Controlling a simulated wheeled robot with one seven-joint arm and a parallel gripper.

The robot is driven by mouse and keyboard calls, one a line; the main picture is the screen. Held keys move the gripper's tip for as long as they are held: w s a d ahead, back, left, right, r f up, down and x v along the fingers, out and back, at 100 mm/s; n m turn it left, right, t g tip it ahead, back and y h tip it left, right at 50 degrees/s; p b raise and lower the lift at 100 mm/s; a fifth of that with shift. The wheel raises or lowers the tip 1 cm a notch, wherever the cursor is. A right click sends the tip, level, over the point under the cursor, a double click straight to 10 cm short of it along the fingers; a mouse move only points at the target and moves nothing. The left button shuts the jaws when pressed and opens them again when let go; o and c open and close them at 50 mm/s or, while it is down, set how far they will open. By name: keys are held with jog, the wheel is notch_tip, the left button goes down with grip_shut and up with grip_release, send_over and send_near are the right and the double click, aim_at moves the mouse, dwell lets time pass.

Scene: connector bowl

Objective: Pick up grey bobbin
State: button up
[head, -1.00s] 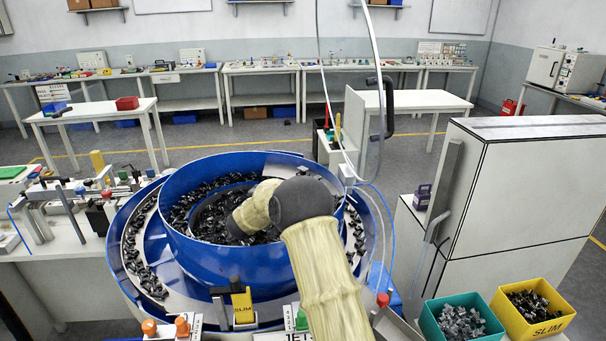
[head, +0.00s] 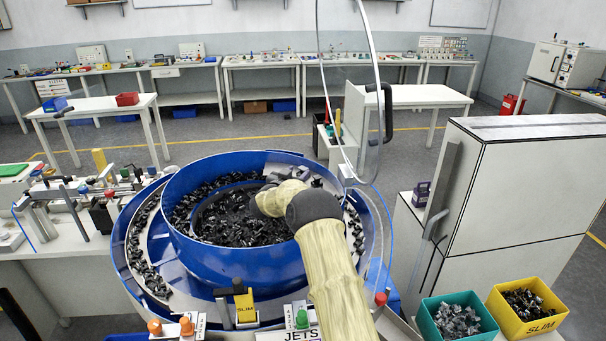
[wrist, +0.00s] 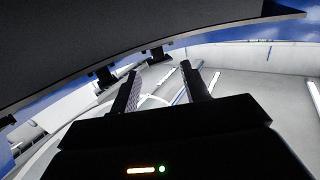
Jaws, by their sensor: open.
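I cannot pick out a grey bobbin in either view. My gripper (wrist: 163,84) shows in the wrist view with its two dark fingers apart and nothing between them. In the head view my pale arm reaches over the blue bowl (head: 235,262), and the gripper's fingers cannot be made out there. The bowl holds many small black and dark grey parts (head: 225,222), with more parts on its outer track. My arm hides part of the bowl's right side.
A teal bin (head: 422,328) and a yellow bin (head: 495,305) of small parts stand at the lower right. A large grey cabinet (head: 530,190) stands right of the bowl. A hanging cable loop (head: 378,70) is behind my arm. A cluttered bench (head: 75,255) is at left.

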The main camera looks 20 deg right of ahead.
aim_at(302, 170)
jog(key=shift+f+p+x, duration=0.1)
jog(key=shift+p+x, duration=0.5)
jog(key=shift+x, duration=0.7)
jog(key=shift+f+p+x, duration=0.15)
jog(key=shift+p+x, duration=0.45)
jog(key=shift+x, duration=0.75)
jog(key=c, duration=0.7)
